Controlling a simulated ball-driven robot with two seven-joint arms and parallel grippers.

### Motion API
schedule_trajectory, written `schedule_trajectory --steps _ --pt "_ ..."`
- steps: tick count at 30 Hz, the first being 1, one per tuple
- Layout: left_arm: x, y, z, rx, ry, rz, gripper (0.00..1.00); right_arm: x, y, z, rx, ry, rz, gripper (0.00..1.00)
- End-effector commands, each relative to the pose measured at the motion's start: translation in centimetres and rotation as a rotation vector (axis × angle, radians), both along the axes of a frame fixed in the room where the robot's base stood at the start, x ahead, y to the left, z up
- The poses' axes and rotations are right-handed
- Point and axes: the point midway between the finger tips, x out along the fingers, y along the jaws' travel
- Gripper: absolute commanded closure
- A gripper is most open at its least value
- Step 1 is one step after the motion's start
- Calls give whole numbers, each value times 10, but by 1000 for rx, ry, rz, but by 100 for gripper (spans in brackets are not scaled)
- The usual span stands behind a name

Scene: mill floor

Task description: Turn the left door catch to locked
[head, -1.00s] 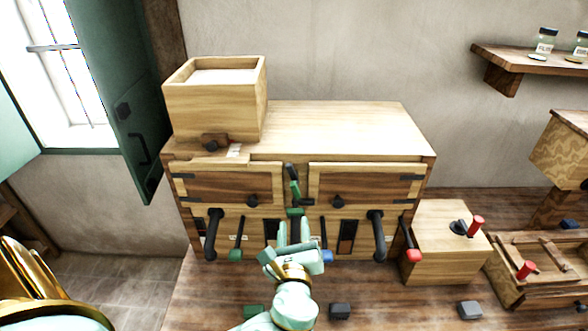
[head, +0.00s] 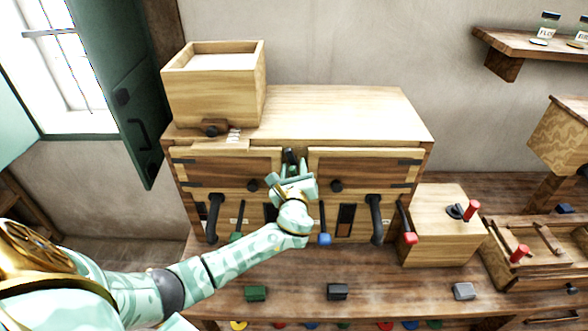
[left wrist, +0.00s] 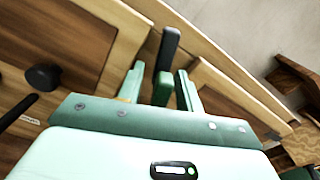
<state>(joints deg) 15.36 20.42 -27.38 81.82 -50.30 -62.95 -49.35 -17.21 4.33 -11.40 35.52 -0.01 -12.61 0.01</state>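The door catch is a narrow lever, black at its upper end and green lower down. It stands between the left door (head: 225,172) and the right door (head: 365,172) of a wooden cabinet. In the left wrist view the catch (left wrist: 169,58) shows between the two green fingers of my left gripper (left wrist: 160,87). In the head view my left gripper (head: 291,174) is at the catch and hides most of it. Its fingers are open, one on each side of the catch, with small gaps visible. My right gripper is not in view.
Round black knobs and dark handles (head: 376,217) stick out of the cabinet front, with a blue-tipped lever (head: 324,238) below my gripper. A wooden box (head: 215,95) stands on top. Green (head: 256,292) and dark (head: 337,291) blocks lie on the bench edge.

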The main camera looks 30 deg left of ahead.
Motion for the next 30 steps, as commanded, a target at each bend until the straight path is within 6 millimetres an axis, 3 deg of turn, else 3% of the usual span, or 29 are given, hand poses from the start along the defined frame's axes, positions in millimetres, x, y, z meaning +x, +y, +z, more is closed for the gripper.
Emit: schedule_trajectory --steps 3,7,20,30 --pt "0 0 0 0 0 0 65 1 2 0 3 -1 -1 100" --pt "0 0 0 0 0 0 100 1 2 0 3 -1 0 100" --pt "0 0 -1 -48 -30 -1 100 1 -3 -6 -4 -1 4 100" --pt "-1 0 -4 -257 -157 0 100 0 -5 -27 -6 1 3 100"
